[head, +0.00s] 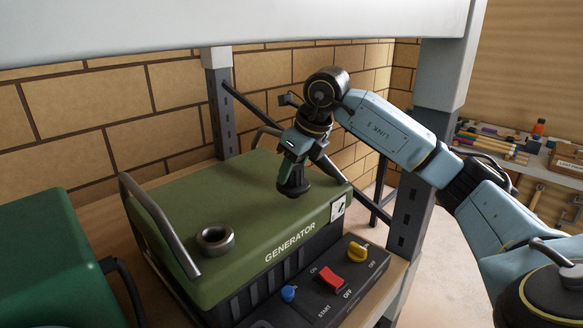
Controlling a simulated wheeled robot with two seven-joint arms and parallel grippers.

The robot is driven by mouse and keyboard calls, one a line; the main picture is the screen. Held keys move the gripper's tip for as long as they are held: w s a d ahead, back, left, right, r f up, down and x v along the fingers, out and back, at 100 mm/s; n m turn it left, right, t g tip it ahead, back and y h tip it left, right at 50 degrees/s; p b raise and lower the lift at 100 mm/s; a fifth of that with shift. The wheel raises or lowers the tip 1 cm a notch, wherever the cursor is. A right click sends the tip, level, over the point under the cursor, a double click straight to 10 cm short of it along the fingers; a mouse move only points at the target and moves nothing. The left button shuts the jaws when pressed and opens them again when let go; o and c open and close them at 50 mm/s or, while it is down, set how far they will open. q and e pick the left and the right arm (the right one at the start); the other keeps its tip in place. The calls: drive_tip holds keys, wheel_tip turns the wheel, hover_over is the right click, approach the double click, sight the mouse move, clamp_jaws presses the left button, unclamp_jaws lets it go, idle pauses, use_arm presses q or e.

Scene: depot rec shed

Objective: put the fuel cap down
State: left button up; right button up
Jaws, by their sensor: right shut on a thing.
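My right gripper (293,166) points down over the rear right part of the green generator (165,190). It is shut on the black fuel cap (293,187), which is upright under the fingers. I cannot tell whether the cap touches the generator's top or hangs just above it. The open metal filler neck (215,239) stands uncovered on the generator's top, to the left and nearer. My left gripper is not in view.
Carry handles (155,220) rise at the generator's ends. Its control panel (330,290) has a red switch (331,277), a yellow knob (357,252) and a blue knob (289,294). A dark green box (45,260) stands at left. Shelf posts (217,100) and a pale upper shelf (200,25) surround the space.

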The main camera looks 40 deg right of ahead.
sight(295, 166)
drive_tip(key=shift+f, duration=0.6)
drive_tip(key=shift+f, duration=0.25)
drive_tip(key=o, duration=1)
drive_tip(key=shift+r, duration=0.4)
drive_tip(key=v, duration=0.7)
drive_tip(key=shift+w, duration=0.1)
